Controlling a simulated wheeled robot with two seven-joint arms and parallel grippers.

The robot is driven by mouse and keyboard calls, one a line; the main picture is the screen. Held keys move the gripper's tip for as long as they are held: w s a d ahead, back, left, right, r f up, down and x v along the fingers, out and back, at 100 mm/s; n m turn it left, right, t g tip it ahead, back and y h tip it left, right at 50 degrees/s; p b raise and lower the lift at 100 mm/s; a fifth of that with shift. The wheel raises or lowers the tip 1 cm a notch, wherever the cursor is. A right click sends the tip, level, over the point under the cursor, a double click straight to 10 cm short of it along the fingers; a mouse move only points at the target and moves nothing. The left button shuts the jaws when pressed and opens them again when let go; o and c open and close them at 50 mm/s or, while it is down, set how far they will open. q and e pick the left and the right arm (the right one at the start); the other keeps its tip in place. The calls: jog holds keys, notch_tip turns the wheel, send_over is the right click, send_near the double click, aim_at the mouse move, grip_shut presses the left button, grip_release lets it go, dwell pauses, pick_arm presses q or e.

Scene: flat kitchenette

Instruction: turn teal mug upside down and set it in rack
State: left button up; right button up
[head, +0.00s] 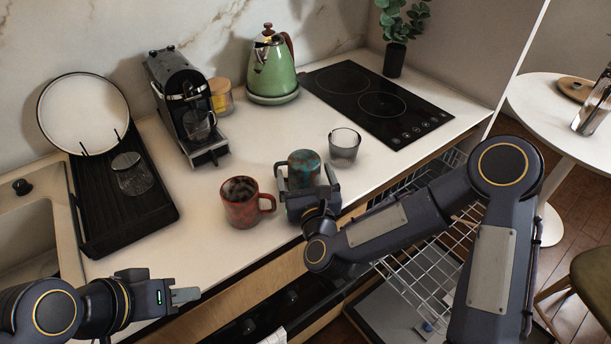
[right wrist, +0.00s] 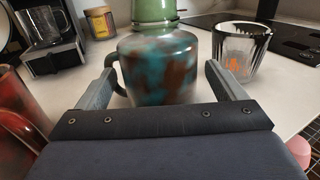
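The teal mug (head: 304,166), mottled with brown, stands on the white counter. It also fills the middle of the right wrist view (right wrist: 158,70), with its handle on the left; I cannot tell which end is up. My right gripper (right wrist: 162,75) is open, with one finger on each side of the mug and a narrow gap at the right finger. My left gripper (head: 186,295) is over the front left counter edge, away from the mug; its finger opening is unclear. A black dish rack (head: 150,222) at the left holds a white plate (head: 82,112) and a clear glass (head: 132,174).
A red mug (head: 241,203) stands close left of the teal mug, and a glass (head: 344,147) stands to its right. A coffee machine (head: 187,105), green kettle (head: 273,70) and cooktop (head: 378,103) are behind. A wire basket (head: 430,240) is pulled out below the counter.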

jog(key=shift+s+f, duration=0.1)
jog(key=shift+s, duration=0.2)
jog(key=s+b, duration=0.1)
jog(key=s, duration=0.2)
jog(key=s+d+b, duration=0.1)
jog(key=s, duration=0.2)
jog(key=shift+d, duration=0.15)
jog(key=shift+s+d, duration=0.1)
jog(key=shift+s, duration=0.45)
